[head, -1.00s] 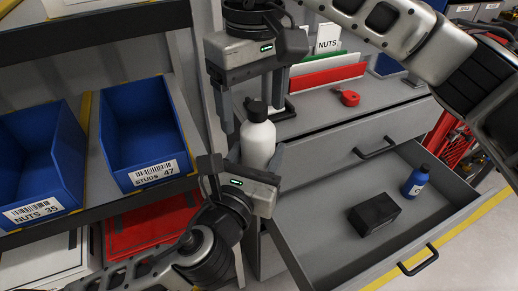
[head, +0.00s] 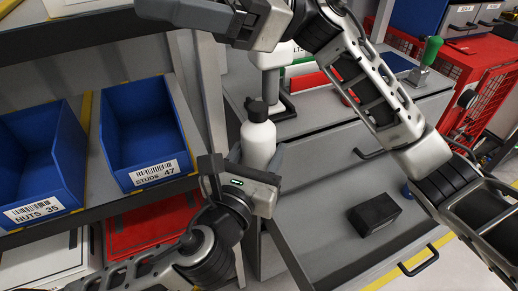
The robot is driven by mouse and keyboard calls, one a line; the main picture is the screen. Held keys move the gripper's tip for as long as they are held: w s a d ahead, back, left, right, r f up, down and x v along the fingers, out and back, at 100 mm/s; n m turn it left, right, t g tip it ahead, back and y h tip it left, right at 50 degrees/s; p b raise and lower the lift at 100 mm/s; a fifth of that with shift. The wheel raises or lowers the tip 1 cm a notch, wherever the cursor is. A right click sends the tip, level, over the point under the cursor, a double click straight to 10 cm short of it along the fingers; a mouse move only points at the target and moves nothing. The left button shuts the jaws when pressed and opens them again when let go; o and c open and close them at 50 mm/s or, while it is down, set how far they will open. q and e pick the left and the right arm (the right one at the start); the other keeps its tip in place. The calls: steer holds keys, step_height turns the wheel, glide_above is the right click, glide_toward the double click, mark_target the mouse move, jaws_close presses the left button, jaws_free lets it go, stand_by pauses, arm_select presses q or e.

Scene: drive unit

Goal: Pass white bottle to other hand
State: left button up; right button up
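The white bottle (head: 258,142) with a black cap stands upright near the middle of the head view. My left gripper (head: 256,160) comes up from below and is shut on the bottle's lower body, with a finger on each side. My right gripper (head: 205,18) is at the top of the view, above and apart from the bottle. It is turned sideways and partly cut off by the frame edge, so its finger gap cannot be made out.
Blue bins (head: 145,130) sit on the shelf at left. An open grey drawer (head: 330,215) at lower right holds a black box (head: 374,214) and a blue bottle (head: 407,192), mostly hidden by my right arm. The grey counter (head: 320,118) lies behind the bottle.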

steer(key=w+d+m+t+y, duration=0.3)
steer(key=w+d+m+t, duration=0.2)
steer(key=m+t, duration=0.6)
steer(key=w+d+m+t+y, duration=0.3)
steer(key=w+d+m+t, duration=0.35)
steer(key=m, duration=0.65)
steer(key=w+d+f+m+t+h, duration=0.2)
steer(key=d+f+m+t+h, duration=0.2)
steer(key=f+m+t+h, duration=0.65)
steer(key=w+d+f+m+t+h, duration=0.35)
steer(key=m+h, duration=0.25)
steer(key=m, duration=0.9)
steer(key=s+f+m+g+h, duration=0.25)
steer(key=s+f, duration=0.25)
steer(key=f, duration=0.4)
steer(key=s+f+m+g+h, duration=0.1)
steer(key=s+f+m+g, duration=0.3)
steer(key=f, duration=0.5)
steer(key=s+f+m+g+h, duration=0.2)
steer(key=s+f, duration=0.3)
steer(key=f, duration=0.5)
steer(key=s+f+m+g, duration=0.2)
steer(key=s+f, duration=0.4)
steer(key=s, duration=0.4)
steer(key=shift+s+f+g+h, duration=0.15)
steer(key=shift+f+g+h, duration=0.15)
steer(key=shift+g, duration=0.4)
steer(key=shift+a, duration=0.1)
